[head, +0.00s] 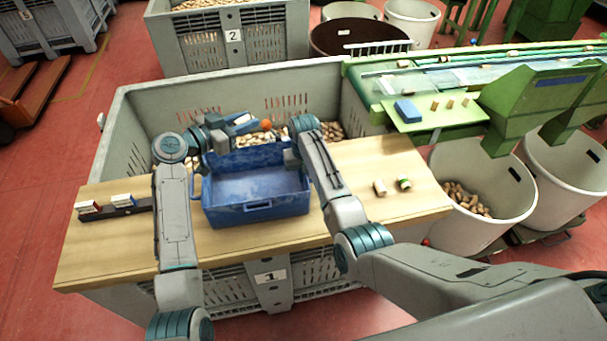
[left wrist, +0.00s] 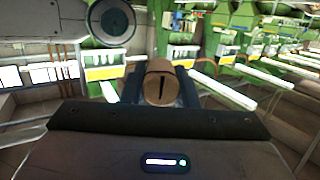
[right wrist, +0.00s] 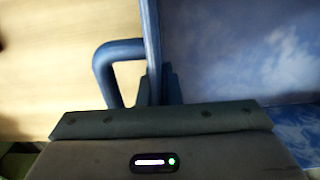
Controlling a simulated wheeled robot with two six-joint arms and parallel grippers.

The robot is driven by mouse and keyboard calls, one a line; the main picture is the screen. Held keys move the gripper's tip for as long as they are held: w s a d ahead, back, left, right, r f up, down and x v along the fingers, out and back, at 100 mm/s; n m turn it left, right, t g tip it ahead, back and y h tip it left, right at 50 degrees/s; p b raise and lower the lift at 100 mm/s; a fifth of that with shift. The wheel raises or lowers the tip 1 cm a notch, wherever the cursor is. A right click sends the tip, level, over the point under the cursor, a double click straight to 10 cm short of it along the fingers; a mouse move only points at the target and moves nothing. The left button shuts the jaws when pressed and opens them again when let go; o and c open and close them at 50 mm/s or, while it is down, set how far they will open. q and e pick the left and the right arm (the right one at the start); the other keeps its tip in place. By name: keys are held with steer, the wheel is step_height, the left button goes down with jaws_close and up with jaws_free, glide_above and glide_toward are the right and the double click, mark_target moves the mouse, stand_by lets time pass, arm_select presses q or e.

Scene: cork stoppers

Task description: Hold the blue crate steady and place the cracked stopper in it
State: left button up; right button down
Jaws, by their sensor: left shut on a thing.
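The blue crate (head: 256,212) stands on the wooden board and looks empty inside. My left gripper (head: 258,125) is behind the crate's back wall and above the big grey bin. It is shut on a brown stopper (head: 266,124). In the left wrist view the stopper (left wrist: 160,88) shows a dark slit in its end face, so it is the cracked one. My right gripper (head: 292,157) is at the crate's right wall. In the right wrist view its fingers (right wrist: 157,88) close on the crate's wall (right wrist: 151,45), beside a blue handle loop (right wrist: 108,65).
Two small stoppers (head: 379,187) (head: 404,183) stand on the board (head: 350,222) at the right. A dark rack (head: 130,211) with two small boxes is at the left. The grey bin (head: 130,130) behind holds many corks. A green conveyor (head: 440,115) is at the back right.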

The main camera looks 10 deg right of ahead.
arm_select(q)
step_height(320, 180, down, 13)
stand_by(1.6)
steer(key=o, duration=1)
steer(key=shift+r, duration=0.1)
step_height(320, 180, up, 10)
